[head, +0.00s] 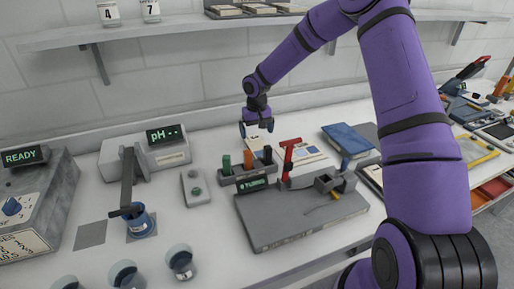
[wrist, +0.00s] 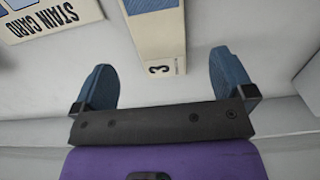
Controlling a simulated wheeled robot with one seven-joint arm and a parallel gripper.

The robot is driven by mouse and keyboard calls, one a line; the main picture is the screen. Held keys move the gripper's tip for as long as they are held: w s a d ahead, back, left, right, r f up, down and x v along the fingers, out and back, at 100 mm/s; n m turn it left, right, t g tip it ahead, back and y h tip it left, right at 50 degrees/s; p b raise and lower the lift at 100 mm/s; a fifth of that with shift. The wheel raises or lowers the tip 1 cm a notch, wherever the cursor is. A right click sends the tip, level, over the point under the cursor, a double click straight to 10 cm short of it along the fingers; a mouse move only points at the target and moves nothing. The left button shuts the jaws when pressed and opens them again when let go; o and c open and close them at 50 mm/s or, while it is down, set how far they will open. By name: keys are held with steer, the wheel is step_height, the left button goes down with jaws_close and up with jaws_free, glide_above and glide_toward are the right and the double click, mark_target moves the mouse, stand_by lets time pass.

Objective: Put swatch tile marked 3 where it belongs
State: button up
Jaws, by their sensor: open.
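The swatch tile marked 3 (wrist: 158,40) is a long cream block with a grey-blue patch at its upper part in the wrist view. Its numbered end points towards my gripper (wrist: 164,62), and its far end is cut off by the frame. The two blue fingers are wide apart, one on each side of the tile, with gaps between them and it. In the head view my gripper (head: 256,127) hangs low over the back of the bench, behind a small rack. I cannot clearly make out the tile in the head view.
A stain card (wrist: 50,15) lies left of the tile. A wall shelf (head: 170,30) carries jars and a tray of cream blocks (head: 255,9).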

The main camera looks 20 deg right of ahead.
mark_target(257, 145)
steer(key=shift+w+d+f, duration=0.1)
steer(key=shift+w+f, duration=0.05)
steer(key=shift+f, duration=2.95)
steer(key=shift+c, duration=0.2)
steer(key=c, duration=1.1)
steer(key=shift+c, duration=0.2)
